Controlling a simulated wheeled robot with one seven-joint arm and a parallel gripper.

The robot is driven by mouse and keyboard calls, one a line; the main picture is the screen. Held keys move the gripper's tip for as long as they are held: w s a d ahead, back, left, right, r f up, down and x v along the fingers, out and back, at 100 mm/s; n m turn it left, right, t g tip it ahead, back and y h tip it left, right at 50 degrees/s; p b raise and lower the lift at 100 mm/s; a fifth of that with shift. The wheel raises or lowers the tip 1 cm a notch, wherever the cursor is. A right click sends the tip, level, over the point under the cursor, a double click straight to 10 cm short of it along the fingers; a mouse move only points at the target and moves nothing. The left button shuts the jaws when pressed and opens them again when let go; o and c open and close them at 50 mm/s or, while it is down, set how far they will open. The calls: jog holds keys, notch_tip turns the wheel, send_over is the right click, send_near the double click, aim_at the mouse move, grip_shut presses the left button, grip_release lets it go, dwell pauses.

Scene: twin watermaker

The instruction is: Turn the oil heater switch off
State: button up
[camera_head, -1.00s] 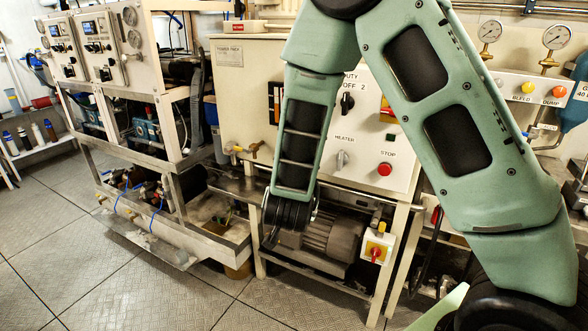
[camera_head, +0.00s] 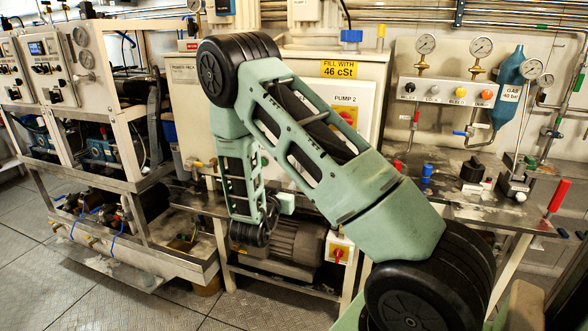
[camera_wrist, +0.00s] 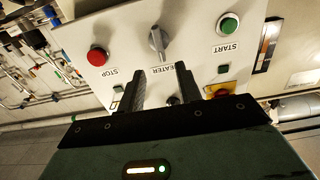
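The grey heater switch (camera_wrist: 158,42) is a knob on the white panel, above the word HEATER in the upside-down wrist view. Its pointer runs roughly upright in that picture, slightly tilted. My gripper (camera_wrist: 160,72) faces the panel with two dark fingers apart and nothing between them. The switch shows just beyond the fingertips, roughly in line with the gap; I cannot tell any contact. In the head view my arm hides the switch, and only part of the white panel (camera_head: 345,112) shows.
A red STOP button (camera_wrist: 98,55) and a green START button (camera_wrist: 228,25) flank the switch. A metal bench (camera_head: 450,185) stands at right.

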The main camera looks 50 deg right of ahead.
jog(key=p+x, duration=0.1)
jog(key=x, duration=0.7)
jog(key=shift+d, duration=0.4)
jog(key=shift+w, duration=0.15)
grip_shut()
